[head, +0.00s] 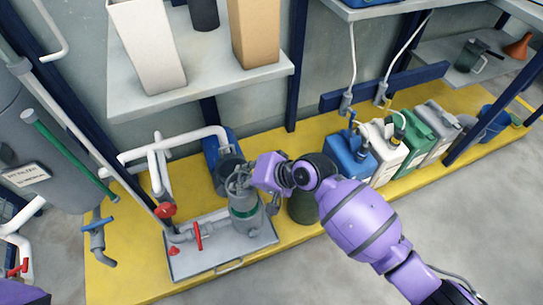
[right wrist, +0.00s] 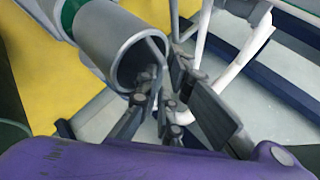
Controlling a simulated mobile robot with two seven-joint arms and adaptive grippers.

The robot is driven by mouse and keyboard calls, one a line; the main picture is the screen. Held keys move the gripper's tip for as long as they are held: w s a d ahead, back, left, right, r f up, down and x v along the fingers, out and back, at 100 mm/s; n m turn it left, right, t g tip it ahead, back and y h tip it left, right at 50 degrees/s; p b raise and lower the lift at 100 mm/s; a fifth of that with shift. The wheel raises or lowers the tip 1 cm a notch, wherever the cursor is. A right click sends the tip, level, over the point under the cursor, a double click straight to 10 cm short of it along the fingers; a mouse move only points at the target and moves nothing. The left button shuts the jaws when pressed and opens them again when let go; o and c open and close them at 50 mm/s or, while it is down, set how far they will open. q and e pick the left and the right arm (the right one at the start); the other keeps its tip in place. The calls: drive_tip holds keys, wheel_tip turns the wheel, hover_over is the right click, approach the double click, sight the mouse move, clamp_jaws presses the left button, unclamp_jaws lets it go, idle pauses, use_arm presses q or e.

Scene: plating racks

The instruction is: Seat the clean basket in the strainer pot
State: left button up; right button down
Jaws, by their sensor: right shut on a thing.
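The strainer pot (head: 245,224) is a grey upright cylinder with a green band, standing on a metal tray at the pipe's end. In the right wrist view its open mouth and grey wall (right wrist: 105,38) show close up. My right gripper (head: 243,181) is at the pot's top. In the right wrist view its fingers (right wrist: 158,88) are at the mouth, shut on a thin grey bar (right wrist: 157,50) that looks like the clean basket's handle. The basket's body is hidden, and I cannot tell how deep it sits. My left gripper is out of view.
The metal tray (head: 205,262) holds red-handled valves (head: 198,237) and pipes left of the pot. A dark green drum (head: 303,208) stands close on the right. A shelf (head: 200,85) with tall containers overhangs behind. Several jugs (head: 350,155) line the yellow platform.

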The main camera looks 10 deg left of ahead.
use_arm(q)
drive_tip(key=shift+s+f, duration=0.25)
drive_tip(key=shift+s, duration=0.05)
use_arm(e)
drive_tip(key=shift+f, duration=1)
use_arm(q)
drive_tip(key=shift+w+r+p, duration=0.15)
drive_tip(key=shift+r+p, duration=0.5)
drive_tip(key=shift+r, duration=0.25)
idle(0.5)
